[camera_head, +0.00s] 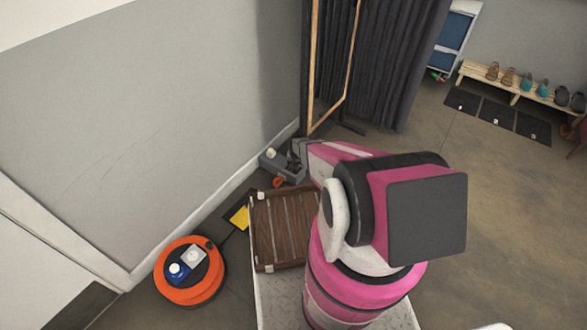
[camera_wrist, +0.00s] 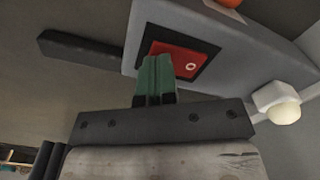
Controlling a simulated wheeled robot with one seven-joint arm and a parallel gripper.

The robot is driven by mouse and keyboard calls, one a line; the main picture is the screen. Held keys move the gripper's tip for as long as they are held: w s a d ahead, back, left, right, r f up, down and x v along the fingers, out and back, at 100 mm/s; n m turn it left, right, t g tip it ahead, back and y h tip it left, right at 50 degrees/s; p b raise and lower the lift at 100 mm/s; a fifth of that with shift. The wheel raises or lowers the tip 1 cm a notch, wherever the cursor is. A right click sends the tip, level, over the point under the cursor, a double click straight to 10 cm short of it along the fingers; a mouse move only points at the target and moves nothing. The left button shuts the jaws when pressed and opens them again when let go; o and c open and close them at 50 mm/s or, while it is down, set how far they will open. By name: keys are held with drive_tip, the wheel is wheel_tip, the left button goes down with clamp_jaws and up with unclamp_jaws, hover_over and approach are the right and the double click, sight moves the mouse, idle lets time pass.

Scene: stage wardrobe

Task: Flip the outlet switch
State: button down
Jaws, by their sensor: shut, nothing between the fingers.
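The outlet switch is a red rocker (camera_wrist: 188,62) with a light ring mark, set in a black frame on a grey box (camera_wrist: 240,40). In the head view the grey box (camera_head: 267,163) sits on the floor against the wall; its red switch is not clearly seen there. My gripper (camera_wrist: 154,65) is shut and empty, its green fingertips together in front of the left part of the red rocker. They hide that part, and I cannot tell whether they touch it. In the head view my gripper (camera_head: 294,168) is beside the grey box.
A white knob (camera_wrist: 284,106) sticks out from the grey box. An orange round unit (camera_head: 190,271) with blue and white parts lies by the wall. A wooden slatted platform (camera_head: 283,228) is near my arm. A framed mirror (camera_head: 330,65) and dark curtain (camera_head: 390,60) stand behind.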

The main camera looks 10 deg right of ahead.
drive_tip(key=shift+f, duration=0.25)
idle(0.3)
drive_tip(key=shift+r, duration=3.5)
drive_tip(key=shift+s+r, duration=0.1)
drive_tip(key=shift+r, duration=0.1)
drive_tip(key=s+r+n, duration=0.1)
drive_tip(key=s+r, duration=0.6)
drive_tip(key=r, duration=0.5)
drive_tip(key=s+r+n, duration=0.1)
drive_tip(key=s+r, duration=0.6)
drive_tip(key=r, duration=0.6)
drive_tip(key=s+r+n, duration=0.1)
drive_tip(key=s+r, duration=0.7)
drive_tip(key=r, duration=0.5)
drive_tip(key=shift+r, duration=0.15)
